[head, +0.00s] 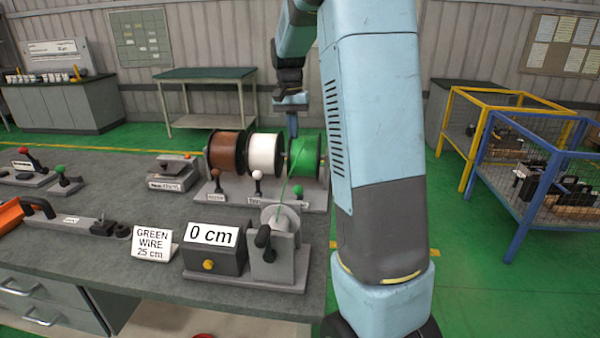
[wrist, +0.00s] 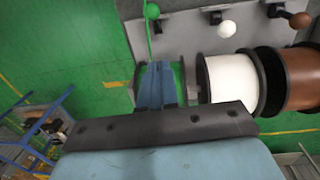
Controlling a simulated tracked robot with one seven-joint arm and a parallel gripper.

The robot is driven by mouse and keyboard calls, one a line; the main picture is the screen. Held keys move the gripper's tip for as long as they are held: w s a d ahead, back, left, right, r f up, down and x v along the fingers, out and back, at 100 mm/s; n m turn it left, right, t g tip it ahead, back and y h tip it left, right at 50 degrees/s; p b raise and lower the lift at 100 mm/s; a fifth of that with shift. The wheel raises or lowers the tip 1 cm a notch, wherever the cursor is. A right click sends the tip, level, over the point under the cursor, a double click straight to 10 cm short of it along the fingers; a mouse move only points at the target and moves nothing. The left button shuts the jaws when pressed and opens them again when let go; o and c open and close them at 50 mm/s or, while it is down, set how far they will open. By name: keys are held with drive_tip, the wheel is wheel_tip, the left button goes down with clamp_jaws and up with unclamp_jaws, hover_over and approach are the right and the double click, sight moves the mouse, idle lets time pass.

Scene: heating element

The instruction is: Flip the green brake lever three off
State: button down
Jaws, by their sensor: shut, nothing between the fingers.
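The green brake lever (head: 299,190) stands in front of the green wire spool (head: 304,157), at the right end of the spool rack. Its round green knob (wrist: 152,10) is at the top edge of the wrist view, farther out from the spools than the white knob. My gripper (head: 293,132) points down over the green spool, behind the lever and apart from it. Its blue fingers (wrist: 158,70) are together and empty. They hide part of the green spool (wrist: 178,74) in the wrist view.
The white lever (head: 257,176) and brown lever (head: 215,175) stand to the left, before the white spool (head: 265,154) and brown spool (head: 226,152). Green wire (head: 285,186) runs from its spool to the measuring wheel (head: 281,217). The display (head: 211,235) reads 0 cm.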

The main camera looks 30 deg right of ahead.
drive_tip(key=f, duration=0.1)
approach(299, 192)
drive_tip(key=w+d+f, duration=0.2)
drive_tip(key=w+f, duration=0.2)
drive_tip(key=shift+s+a+f, duration=0.45)
drive_tip(key=shift+s+f, duration=0.15)
drive_tip(key=shift+f, duration=0.1)
